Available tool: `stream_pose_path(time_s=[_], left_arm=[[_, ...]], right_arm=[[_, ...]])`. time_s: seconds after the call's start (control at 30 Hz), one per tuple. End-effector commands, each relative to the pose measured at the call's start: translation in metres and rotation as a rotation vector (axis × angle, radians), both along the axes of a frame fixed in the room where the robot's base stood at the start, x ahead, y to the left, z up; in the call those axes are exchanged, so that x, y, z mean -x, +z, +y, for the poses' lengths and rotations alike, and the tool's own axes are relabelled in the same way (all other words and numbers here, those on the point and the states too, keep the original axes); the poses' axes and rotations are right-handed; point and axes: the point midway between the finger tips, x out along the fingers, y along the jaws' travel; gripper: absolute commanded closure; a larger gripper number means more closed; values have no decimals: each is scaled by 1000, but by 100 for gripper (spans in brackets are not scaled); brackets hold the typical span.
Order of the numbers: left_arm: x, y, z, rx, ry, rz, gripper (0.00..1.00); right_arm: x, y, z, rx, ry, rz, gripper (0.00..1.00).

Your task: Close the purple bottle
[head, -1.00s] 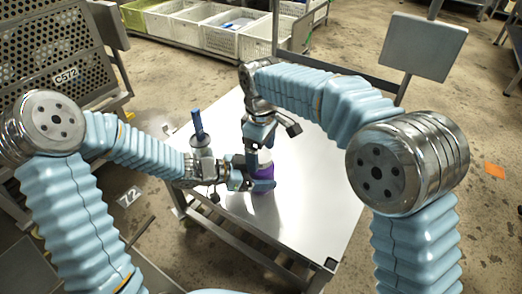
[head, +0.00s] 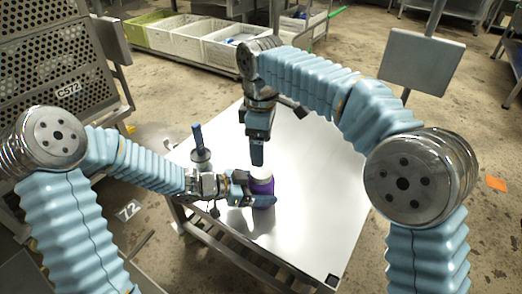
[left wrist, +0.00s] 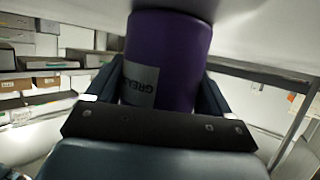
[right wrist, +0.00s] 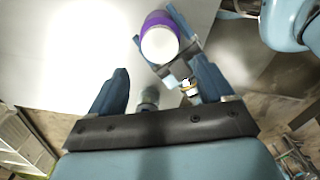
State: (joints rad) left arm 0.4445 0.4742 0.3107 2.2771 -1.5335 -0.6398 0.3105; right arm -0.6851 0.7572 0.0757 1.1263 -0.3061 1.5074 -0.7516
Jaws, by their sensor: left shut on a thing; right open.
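The purple bottle (head: 262,187) stands upright on the white table, with a white round top (head: 263,172). My left gripper (head: 252,191) is shut around its body from the left. In the left wrist view the purple body (left wrist: 170,50) sits between the fingers, its grey label upside down. My right gripper (head: 257,160) points down just above the bottle, open and empty. In the right wrist view the white top (right wrist: 159,44) lies beyond the fingertips of my right gripper (right wrist: 150,75). I cannot tell whether the white top is a seated cap.
A blue upright item with a dark collar (head: 198,140) stands on the table left of the bottle, behind my left arm. The table top (head: 320,190) is clear to the right. Crates (head: 180,38) stand on a rack behind, and a grey panel (head: 402,58) stands back right.

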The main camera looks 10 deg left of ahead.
Motion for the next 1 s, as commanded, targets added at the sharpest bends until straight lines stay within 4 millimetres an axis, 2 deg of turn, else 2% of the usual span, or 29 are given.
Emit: stream_pose_path(time_s=[0.3,0.43,0.8,1.0], left_arm=[[0,0,0,0,0,0,100],[0,0,0,0,0,0,100],[0,0,0,0,0,0,100],[0,0,0,0,0,0,100]], right_arm=[[0,2,-1,1,20,0,19],[0,-3,0,1,20,0,19],[0,-57,-1,3,18,1,19],[0,-75,-1,1,18,0,19]])
